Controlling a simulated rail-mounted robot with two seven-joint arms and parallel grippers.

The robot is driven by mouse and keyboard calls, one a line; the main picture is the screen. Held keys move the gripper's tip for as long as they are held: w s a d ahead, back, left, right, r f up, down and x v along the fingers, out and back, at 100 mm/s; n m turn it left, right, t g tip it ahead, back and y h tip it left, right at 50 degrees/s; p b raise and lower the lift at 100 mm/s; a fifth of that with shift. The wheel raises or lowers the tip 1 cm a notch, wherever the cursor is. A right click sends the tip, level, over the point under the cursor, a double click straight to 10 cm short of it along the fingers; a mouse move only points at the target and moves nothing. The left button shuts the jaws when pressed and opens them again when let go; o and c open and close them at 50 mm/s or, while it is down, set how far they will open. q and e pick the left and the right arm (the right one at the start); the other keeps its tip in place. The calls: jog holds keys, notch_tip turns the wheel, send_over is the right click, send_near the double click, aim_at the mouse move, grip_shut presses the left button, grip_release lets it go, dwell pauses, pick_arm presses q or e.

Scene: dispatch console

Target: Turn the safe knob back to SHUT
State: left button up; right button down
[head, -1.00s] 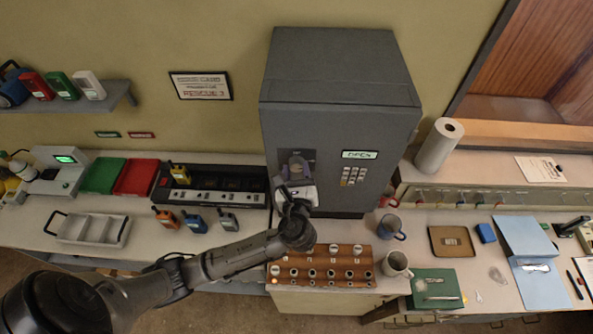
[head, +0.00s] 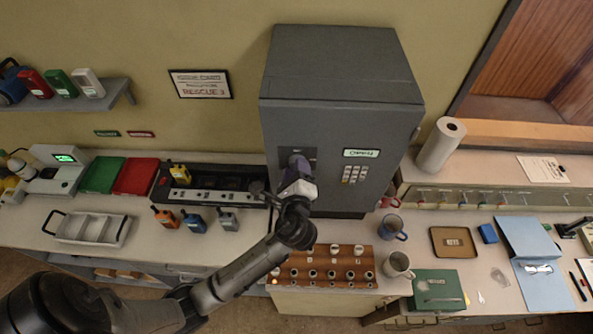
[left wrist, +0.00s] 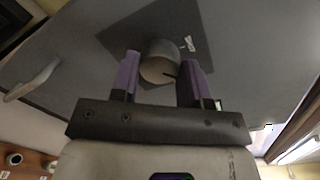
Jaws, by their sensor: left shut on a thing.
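The grey safe (head: 340,75) stands against the wall at the middle of the head view, door closed against its body. My left gripper (head: 297,166) is at the dark plate on the door's left part. It is shut on the safe knob (left wrist: 160,62), a round tan-grey knob between the two purple fingers in the left wrist view. In the head view the gripper hides most of the knob. The knob's plate (left wrist: 120,38) looks tilted in the wrist view, so the gripper is rolled. A small white label (left wrist: 188,44) sits beside the knob. My right gripper is not in view.
A lit display (head: 360,153) and keypad (head: 353,174) are right of the knob; I cannot read the display surely. A brown socket panel (head: 320,278) lies below my wrist. Mugs (head: 392,228) stand right of it. Handheld radios (head: 196,222) stand to the left.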

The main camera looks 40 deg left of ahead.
pick_arm(q)
jog(key=shift+a+f+n+h+b, duration=0.15)
jog(key=shift+n+b, duration=0.75)
jog(key=shift+n, duration=1.35)
jog(key=shift+d+n+h+b, duration=0.15)
jog(key=shift+n+b, duration=0.7)
jog(key=shift+n, duration=1.4)
jog(key=shift+a, duration=0.1)
jog(key=o, duration=0.9)
